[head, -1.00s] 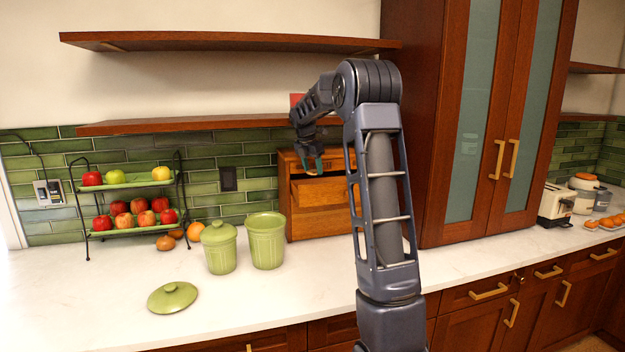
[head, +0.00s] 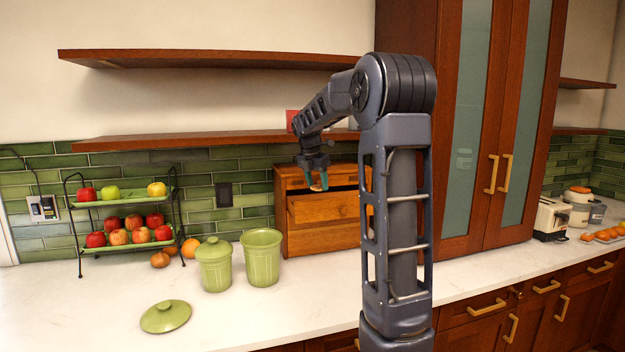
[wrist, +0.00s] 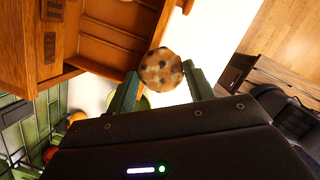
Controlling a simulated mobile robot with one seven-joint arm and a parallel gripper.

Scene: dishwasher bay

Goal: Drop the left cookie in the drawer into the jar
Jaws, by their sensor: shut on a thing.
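My gripper (head: 319,184) is shut on a round cookie (wrist: 161,69) with dark chips, held between the teal fingertips in the wrist view. The gripper hangs in front of the wooden box (head: 345,240), at its pulled-out top drawer (head: 320,210). The wrist view shows part of the drawer's inside (wrist: 105,40), with a divider and no other cookie in the visible part. The open green jar (head: 262,262) stands left of the box, its lid (head: 166,316) apparently the one on the counter. A green rim shows partly behind the fingers in the wrist view.
A lidded green jar (head: 214,268) stands just left of the open jar. A two-tier rack (head: 125,200) of apples is further left. A wooden shelf (head: 200,140) runs above the box. The front counter (head: 250,320) is clear right of the loose lid.

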